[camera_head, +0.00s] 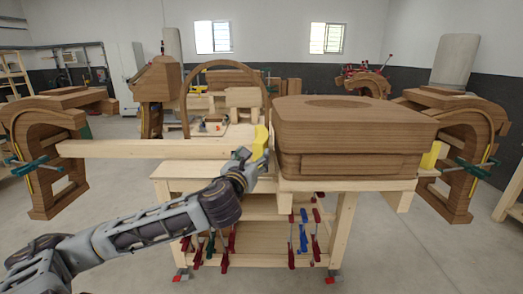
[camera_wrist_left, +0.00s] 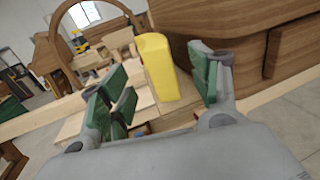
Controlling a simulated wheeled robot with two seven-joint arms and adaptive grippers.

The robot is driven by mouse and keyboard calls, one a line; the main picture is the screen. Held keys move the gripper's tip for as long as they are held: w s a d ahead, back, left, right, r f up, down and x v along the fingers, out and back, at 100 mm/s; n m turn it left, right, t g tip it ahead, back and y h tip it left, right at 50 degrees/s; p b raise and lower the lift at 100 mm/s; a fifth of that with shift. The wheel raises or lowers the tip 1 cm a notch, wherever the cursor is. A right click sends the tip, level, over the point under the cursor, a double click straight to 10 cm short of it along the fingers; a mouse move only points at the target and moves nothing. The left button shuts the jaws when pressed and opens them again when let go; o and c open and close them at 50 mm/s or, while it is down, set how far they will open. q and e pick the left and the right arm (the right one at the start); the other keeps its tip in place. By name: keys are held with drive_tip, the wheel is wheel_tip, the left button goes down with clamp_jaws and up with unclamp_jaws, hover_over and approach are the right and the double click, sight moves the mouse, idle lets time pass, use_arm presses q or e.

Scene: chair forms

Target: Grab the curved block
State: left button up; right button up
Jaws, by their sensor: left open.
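A yellow curved block (camera_head: 260,141) stands upright on the wooden workbench, just left of the big wooden form. In the left wrist view the yellow block (camera_wrist_left: 157,68) shows between the two green-padded fingers, ahead of them, with gaps on both sides. My left gripper (camera_head: 247,163) is open and close in front of the block; it also shows in the left wrist view (camera_wrist_left: 166,88), with its jaws spread. The gripper hides the block's lower part in the head view. My right gripper is out of view.
The big wooden form (camera_head: 346,130) stands close right of the block. A long pale beam (camera_head: 145,149) reaches left across the workbench (camera_head: 345,185). Another yellow piece (camera_head: 431,156) is at the form's right. Red and blue clamps (camera_head: 303,232) hang below.

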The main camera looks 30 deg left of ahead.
sight(260, 140)
use_arm(q)
drive_tip(key=shift+b+x, duration=0.7)
drive_tip(key=shift+x, duration=1.4)
drive_tip(key=shift+w+a+r+p, duration=0.1)
drive_tip(key=shift+w+a+p, duration=0.2)
drive_tip(key=shift+w, duration=0.65)
drive_tip(key=shift+w+a+r+p, duration=0.1)
drive_tip(key=shift+w+a+p, duration=0.1)
drive_tip(key=shift+w, duration=0.2)
drive_tip(key=shift+w+a+r+p, duration=0.1)
drive_tip(key=shift+w+a, duration=0.15)
drive_tip(key=shift+w, duration=0.15)
drive_tip(key=shift+x, duration=1.2)
drive_tip(key=shift+w+a+p, duration=0.2)
drive_tip(key=shift+w+p, duration=0.1)
drive_tip(key=shift+w, duration=0.15)
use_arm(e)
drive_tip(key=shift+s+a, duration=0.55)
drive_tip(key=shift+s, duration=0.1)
